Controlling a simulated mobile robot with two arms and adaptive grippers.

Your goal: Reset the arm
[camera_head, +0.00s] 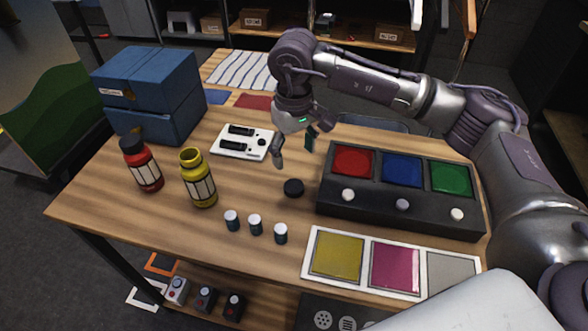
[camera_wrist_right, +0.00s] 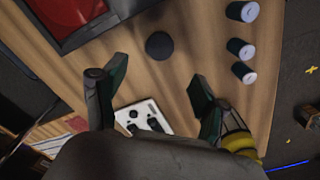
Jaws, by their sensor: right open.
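My right gripper (camera_head: 294,146) hangs above the wooden table (camera_head: 120,201), its fingers apart and nothing between them. It is left of the dark button box (camera_head: 330,205), which has red (camera_head: 353,162), blue (camera_head: 402,169) and green (camera_head: 451,179) square panels with a round pale button below each. A black round knob (camera_head: 293,187) sits on the table just below the gripper. In the right wrist view, the open fingers (camera_wrist_right: 155,92) point toward the table, with the black knob (camera_wrist_right: 160,46) beyond them. My left gripper is not in view.
Red (camera_head: 147,175) and yellow (camera_head: 200,184) bottles stand at the left, before blue boxes (camera_head: 155,65). A white switch panel (camera_head: 226,149) lies left of the gripper. Three small capped cylinders (camera_head: 255,225) stand near the front. A colour-square board (camera_head: 313,266) lies front right.

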